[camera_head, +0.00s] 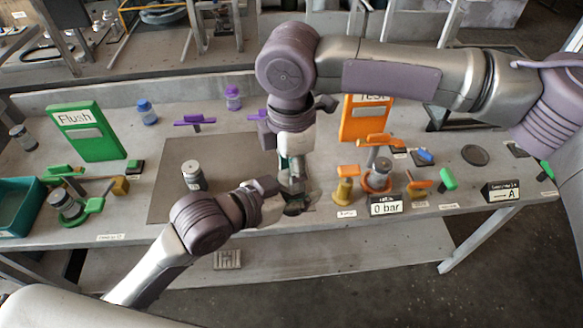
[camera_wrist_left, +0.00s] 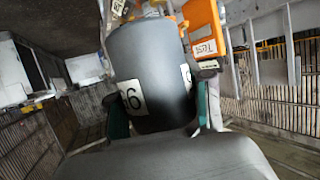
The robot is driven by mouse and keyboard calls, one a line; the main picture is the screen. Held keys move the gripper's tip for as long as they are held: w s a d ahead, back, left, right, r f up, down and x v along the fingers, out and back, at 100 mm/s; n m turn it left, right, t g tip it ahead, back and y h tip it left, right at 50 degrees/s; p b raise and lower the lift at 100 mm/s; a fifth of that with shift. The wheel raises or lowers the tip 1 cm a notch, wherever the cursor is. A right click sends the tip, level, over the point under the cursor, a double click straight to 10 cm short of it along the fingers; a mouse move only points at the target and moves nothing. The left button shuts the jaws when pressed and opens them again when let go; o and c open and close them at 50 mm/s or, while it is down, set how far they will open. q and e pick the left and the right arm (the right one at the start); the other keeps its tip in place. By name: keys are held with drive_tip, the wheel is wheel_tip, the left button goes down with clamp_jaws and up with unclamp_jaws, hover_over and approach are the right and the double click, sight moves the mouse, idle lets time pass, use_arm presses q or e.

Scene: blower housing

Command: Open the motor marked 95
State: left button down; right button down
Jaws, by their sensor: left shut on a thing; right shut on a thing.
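A dark grey cylindrical motor (camera_wrist_left: 150,85) fills the middle of the left wrist view. It bears white labels; one shows a single digit that reads as 9 or 6, and the rest of the mark is out of sight. My left gripper (camera_head: 284,204) is shut on this motor, with a green-padded finger on each side of it. My right gripper (camera_head: 292,172) comes down from above and meets the left one there. It is shut on the motor's upper end, as far as I can tell; the contact is mostly hidden by the fingers.
Another grey motor (camera_head: 194,177) stands on the dark mat (camera_head: 165,205). The green Flush panel (camera_head: 83,132) and a teal bin (camera_head: 20,208) are at left. The orange Test panel (camera_head: 364,120), an orange fixture (camera_head: 379,178) and the 0 bar display (camera_head: 386,206) are close at right.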

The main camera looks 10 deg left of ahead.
use_arm(q)
drive_tip(key=shift+s+d+r, duration=0.15)
drive_tip(key=shift+d, duration=0.05)
use_arm(e)
drive_tip(key=shift+w+a+r, duration=0.1)
drive_tip(key=shift+w+r, duration=0.05)
drive_tip(key=shift+r, duration=1.1)
use_arm(q)
drive_tip(key=shift+f, duration=0.2)
